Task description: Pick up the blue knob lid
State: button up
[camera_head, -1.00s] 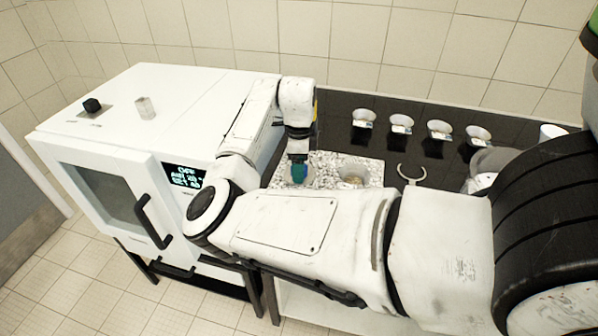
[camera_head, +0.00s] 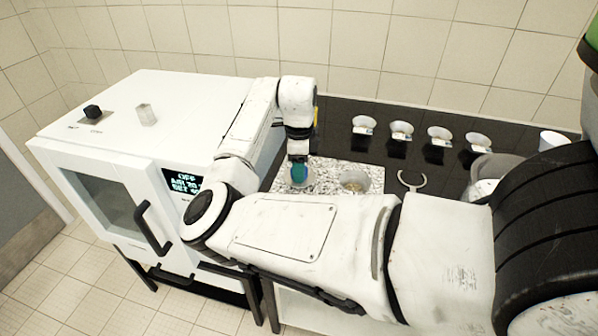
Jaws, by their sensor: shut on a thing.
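My gripper (camera_head: 298,172) points down over the left part of a speckled grey-white slab (camera_head: 325,174). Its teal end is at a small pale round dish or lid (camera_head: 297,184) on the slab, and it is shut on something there. The held thing is small and mostly hidden by the gripper, so I cannot make out a blue knob clearly. A second round dish (camera_head: 354,182) with brownish contents sits on the right part of the slab.
A white oven (camera_head: 150,130) stands at the left. Several white bowls on small stands, one here (camera_head: 364,124), line the back of the black counter (camera_head: 345,140). A curved metal holder (camera_head: 411,182) and a grey pan (camera_head: 495,165) are at the right.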

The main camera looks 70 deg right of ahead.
jog(key=s+a+r, duration=0.3)
jog(key=s+r, duration=0.2)
jog(key=s, duration=0.1)
jog(key=s+a+r+b, duration=0.1)
jog(key=s+a+r, duration=0.1)
jog(key=s+r, duration=0.4)
jog(key=shift+s+a+r, duration=0.15)
jog(key=shift+s+a, duration=0.25)
jog(key=shift+s, duration=0.05)
jog(key=shift+w, duration=0.15)
